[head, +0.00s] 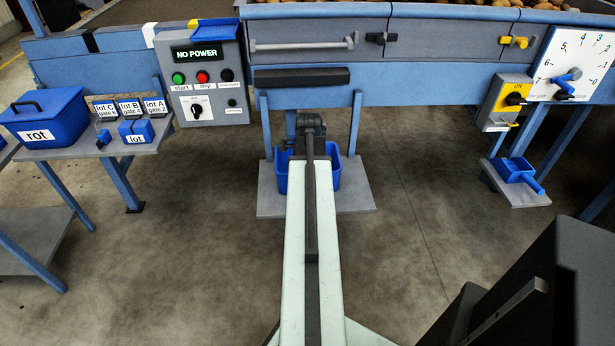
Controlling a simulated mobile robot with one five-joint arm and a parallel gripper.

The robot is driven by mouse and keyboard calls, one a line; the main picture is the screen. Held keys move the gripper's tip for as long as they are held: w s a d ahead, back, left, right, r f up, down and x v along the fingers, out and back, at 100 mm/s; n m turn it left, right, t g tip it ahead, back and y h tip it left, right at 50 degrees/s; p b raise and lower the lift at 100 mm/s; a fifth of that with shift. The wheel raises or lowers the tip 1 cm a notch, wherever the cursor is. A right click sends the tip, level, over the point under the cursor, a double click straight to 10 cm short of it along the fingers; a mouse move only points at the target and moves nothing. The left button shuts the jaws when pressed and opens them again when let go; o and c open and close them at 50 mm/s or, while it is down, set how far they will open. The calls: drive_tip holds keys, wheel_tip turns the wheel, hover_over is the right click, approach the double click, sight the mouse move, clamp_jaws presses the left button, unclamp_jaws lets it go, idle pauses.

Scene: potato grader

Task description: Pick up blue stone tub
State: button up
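A blue tub (333,181), which fits the stone tub, stands on a low grey shelf (356,200) under the middle of the machine. Its left wall and right rim show on either side of my arm; its middle and any label are hidden. My arm reaches straight forward over it. My gripper (312,124) is at the far end of the arm, around the tub's far side in the picture. Its fingers are hidden or too dark to read, and I cannot tell whether it touches the tub.
A control panel (201,75) reads "NO POWER". A lidded blue "rot" bin (45,118) and lot blocks (137,131) stand on a side table at left. A blue scoop (516,170) sits on a small shelf at right, below a dial (575,62). Blue legs flank the tub; the front floor is clear.

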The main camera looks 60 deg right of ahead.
clamp_jaws()
idle(1.4)
